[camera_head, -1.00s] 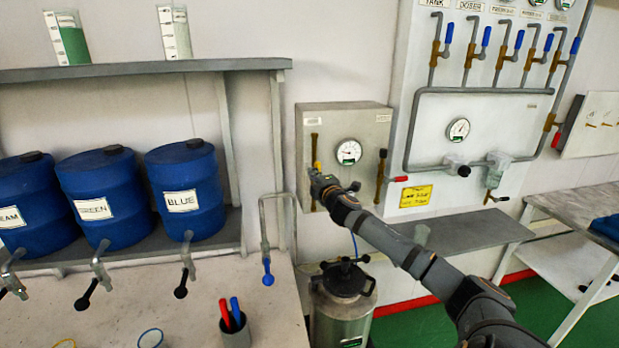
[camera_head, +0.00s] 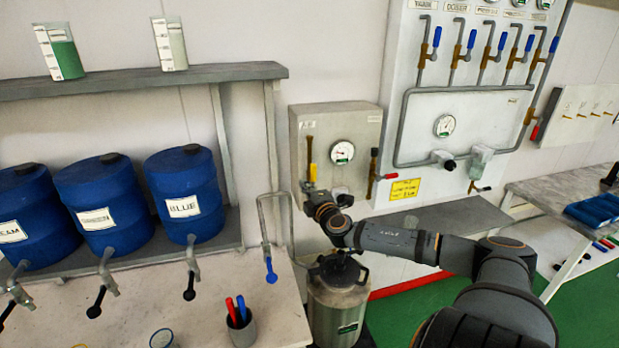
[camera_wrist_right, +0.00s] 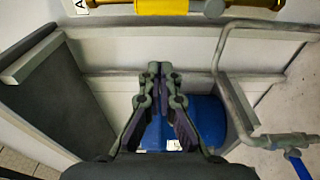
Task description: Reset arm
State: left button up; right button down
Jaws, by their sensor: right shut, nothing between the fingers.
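My right arm reaches in from the lower right of the head view. My right gripper (camera_head: 308,187) is small there, in front of the lower left part of the grey gauge box (camera_head: 350,118), below its yellow-brown valve (camera_head: 309,160). I cannot tell from the head view whether it touches the box. In the right wrist view the gripper (camera_wrist_right: 160,70) has its two dark fingers together at the tips, with nothing held. A yellow cylindrical part (camera_wrist_right: 165,7) crosses the top of that view, apart from the fingertips. My left gripper does not show.
Blue drums, one labelled BLUE (camera_head: 184,180), stand on a shelf with taps below. A steel tank (camera_head: 338,300) stands under my right wrist. A bent pipe with a blue lever (camera_head: 271,268) is left of it. A pen cup (camera_head: 242,328) is on the bench.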

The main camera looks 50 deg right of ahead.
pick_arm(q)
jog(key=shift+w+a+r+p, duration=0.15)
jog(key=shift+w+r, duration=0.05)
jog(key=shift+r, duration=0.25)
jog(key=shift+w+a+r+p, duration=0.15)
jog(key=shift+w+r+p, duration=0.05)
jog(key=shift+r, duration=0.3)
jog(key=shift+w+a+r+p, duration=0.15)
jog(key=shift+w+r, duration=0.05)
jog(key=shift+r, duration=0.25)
pick_arm(e)
jog(key=shift+v, duration=1.5)
